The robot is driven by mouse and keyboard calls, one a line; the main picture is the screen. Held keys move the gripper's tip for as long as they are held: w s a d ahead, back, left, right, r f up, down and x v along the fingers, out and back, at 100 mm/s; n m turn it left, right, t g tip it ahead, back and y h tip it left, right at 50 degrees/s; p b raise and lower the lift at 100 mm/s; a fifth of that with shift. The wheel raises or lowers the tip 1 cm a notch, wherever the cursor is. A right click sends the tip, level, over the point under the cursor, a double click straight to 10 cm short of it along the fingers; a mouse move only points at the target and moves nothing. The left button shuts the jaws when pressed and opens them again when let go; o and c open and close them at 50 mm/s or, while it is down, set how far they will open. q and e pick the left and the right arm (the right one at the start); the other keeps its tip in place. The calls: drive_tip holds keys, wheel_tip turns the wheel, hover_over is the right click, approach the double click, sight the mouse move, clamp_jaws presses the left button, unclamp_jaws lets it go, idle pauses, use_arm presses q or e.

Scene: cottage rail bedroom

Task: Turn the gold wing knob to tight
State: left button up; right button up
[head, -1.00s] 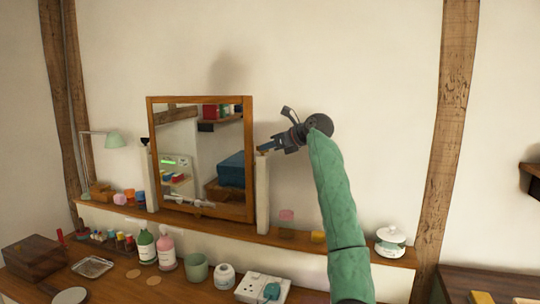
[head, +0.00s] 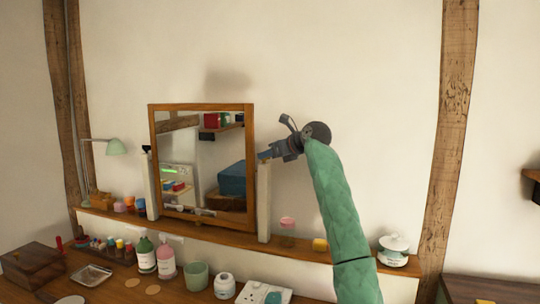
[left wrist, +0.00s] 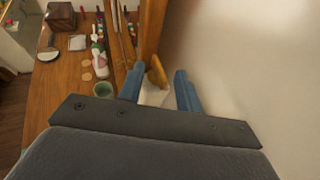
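The gold wing knob (left wrist: 158,73) shows in the left wrist view as a flat golden piece beside the wooden mirror frame. My left gripper (left wrist: 160,90) is open, with one blue finger on each side of the knob and gaps visible between. In the head view my left gripper (head: 266,155) points left at the top of the pale right post (head: 264,202) of the mirror (head: 202,165). I cannot make out the knob there; the fingers and post top seem to hide it. My right gripper is in neither view.
A wooden shelf (head: 330,256) under the mirror holds a yellow block (head: 320,245) and a lidded white pot (head: 393,250). Bottles, a green cup (head: 197,275) and a socket block (head: 262,294) stand on the desk below. The wall right of the mirror is bare.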

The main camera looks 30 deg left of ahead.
use_arm(q)
drive_tip(key=b+v, duration=0.1)
drive_tip(key=v, duration=0.6)
drive_tip(key=shift+d, duration=0.4)
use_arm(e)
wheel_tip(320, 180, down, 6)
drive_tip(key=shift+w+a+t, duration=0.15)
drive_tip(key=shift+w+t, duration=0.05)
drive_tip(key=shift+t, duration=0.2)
use_arm(q)
drive_tip(key=shift+r, duration=0.1)
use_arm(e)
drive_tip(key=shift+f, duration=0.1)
